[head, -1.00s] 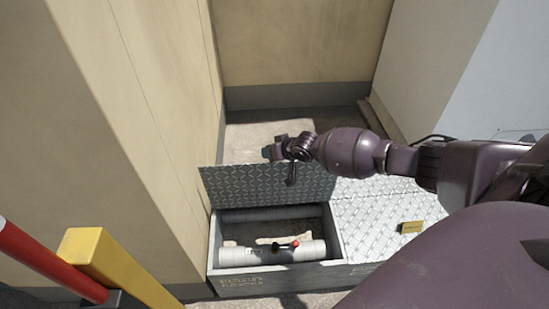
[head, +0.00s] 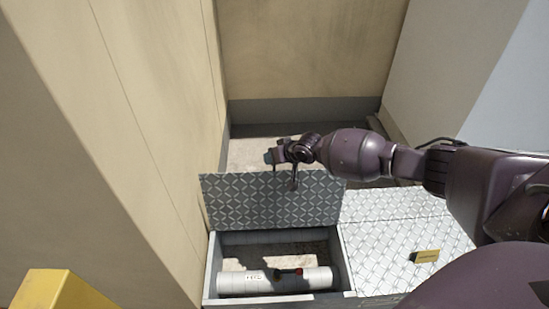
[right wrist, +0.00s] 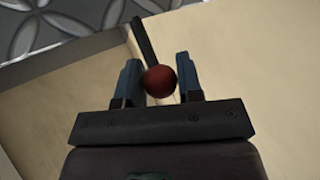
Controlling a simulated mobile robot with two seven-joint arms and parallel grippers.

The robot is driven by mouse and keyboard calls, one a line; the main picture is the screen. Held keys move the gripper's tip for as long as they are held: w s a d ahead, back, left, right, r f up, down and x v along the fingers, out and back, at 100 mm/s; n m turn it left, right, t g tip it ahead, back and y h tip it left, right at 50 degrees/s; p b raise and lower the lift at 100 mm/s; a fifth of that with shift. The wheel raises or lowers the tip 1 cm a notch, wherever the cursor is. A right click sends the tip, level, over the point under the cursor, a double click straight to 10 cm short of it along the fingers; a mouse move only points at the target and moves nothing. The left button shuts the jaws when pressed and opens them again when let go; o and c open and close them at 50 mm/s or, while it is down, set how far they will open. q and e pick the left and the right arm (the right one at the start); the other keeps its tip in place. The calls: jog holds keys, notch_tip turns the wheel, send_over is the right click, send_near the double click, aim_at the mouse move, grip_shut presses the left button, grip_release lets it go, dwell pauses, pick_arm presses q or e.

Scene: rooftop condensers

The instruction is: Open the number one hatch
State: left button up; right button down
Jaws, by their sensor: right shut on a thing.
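The hatch lid (head: 270,202), a patterned metal plate, stands raised at the back of an open pit (head: 346,268) in the head view. A strip of it also shows in the right wrist view (right wrist: 70,22). My right gripper (head: 272,156) is at the lid's upper edge. In the right wrist view its two blue-grey fingers (right wrist: 158,82) are shut on a handle with a red ball knob (right wrist: 160,81) and a dark rod. No number is readable on the lid. My left gripper is not in view.
Closed patterned plates (head: 390,235) with a yellow tag (head: 427,256) lie to the right. Beige walls rise left and behind. A yellow post (head: 45,288) stands at lower left.

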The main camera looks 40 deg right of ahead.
jog(key=shift+w+a+r, duration=0.15)
jog(key=shift+r, duration=0.1)
jog(key=c, duration=0.8)
grip_release()
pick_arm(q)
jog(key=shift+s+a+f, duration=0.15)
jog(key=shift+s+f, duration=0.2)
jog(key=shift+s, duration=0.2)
pick_arm(e)
jog(key=shift+f, duration=0.15)
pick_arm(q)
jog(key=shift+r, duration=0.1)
pick_arm(e)
jog(key=shift+d, duration=0.2)
jog(key=shift+s+r, duration=0.3)
pick_arm(q)
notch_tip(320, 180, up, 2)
jog(key=p, duration=0.4)
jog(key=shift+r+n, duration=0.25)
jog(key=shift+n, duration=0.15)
pick_arm(e)
jog(key=v, duration=1)
jog(key=shift+s, duration=0.1)
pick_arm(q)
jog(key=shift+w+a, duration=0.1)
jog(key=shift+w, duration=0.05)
